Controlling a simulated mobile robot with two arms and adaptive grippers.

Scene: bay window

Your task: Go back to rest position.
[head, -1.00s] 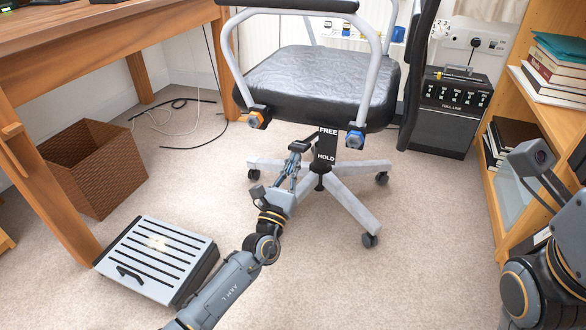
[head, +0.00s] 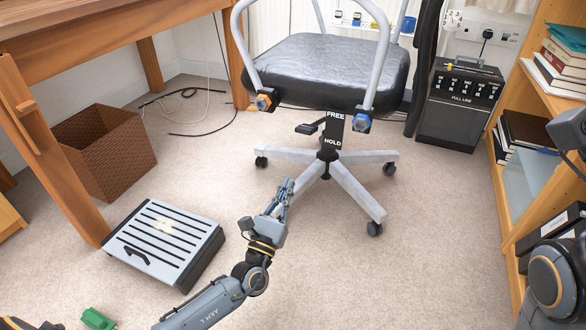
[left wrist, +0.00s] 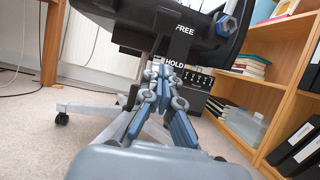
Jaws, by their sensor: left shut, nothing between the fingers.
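My left gripper (head: 285,188) is shut and empty, above the carpet in front of the office chair's base. The left wrist view also shows the gripper (left wrist: 163,76), with its fingers together and pointing toward the chair. The chair has a black seat (head: 325,72), grey armrests and a grey star base (head: 352,188) on castors. Under the seat are a dark lever (head: 309,128) and a plate marked FREE and HOLD (head: 333,130). The gripper is apart from the lever. Part of my right arm shows at the right edge; its gripper is out of view.
A grey slatted footrest (head: 188,258) and a brown woven basket (head: 108,155) stand at the left by the wooden desk (head: 110,35). A green object (head: 98,319) lies at the bottom left. A bookshelf (head: 512,180) and a black box (head: 460,105) stand at the right. Carpet between is clear.

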